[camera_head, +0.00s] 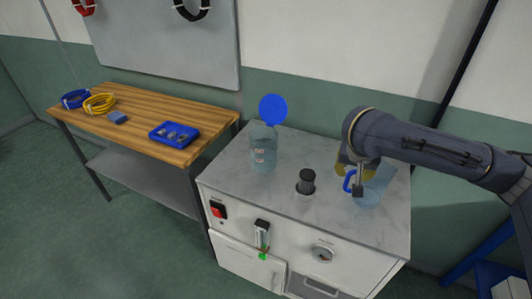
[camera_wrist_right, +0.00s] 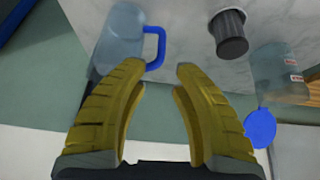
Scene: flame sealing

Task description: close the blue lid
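A clear container (camera_head: 263,150) stands at the back left of the white cabinet's top. Its round blue lid (camera_head: 273,109) is open, standing up above the rim. In the right wrist view the container (camera_wrist_right: 272,78) and the blue lid (camera_wrist_right: 260,127) show at the right edge, outside the fingers. My right gripper (camera_head: 354,176) is over the right side of the cabinet, by a clear jug with a blue handle (camera_head: 349,181). In the right wrist view its yellow fingers (camera_wrist_right: 161,68) are apart and empty, with the blue handle (camera_wrist_right: 157,47) just beyond the tips. My left gripper is out of view.
A dark burner (camera_head: 307,180) stands between container and jug on the cabinet top (camera_head: 230,170). A wooden table (camera_head: 140,112) at left holds a blue case (camera_head: 174,134) and yellow (camera_head: 100,103) and blue coils. The cabinet front has a red switch (camera_head: 218,210).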

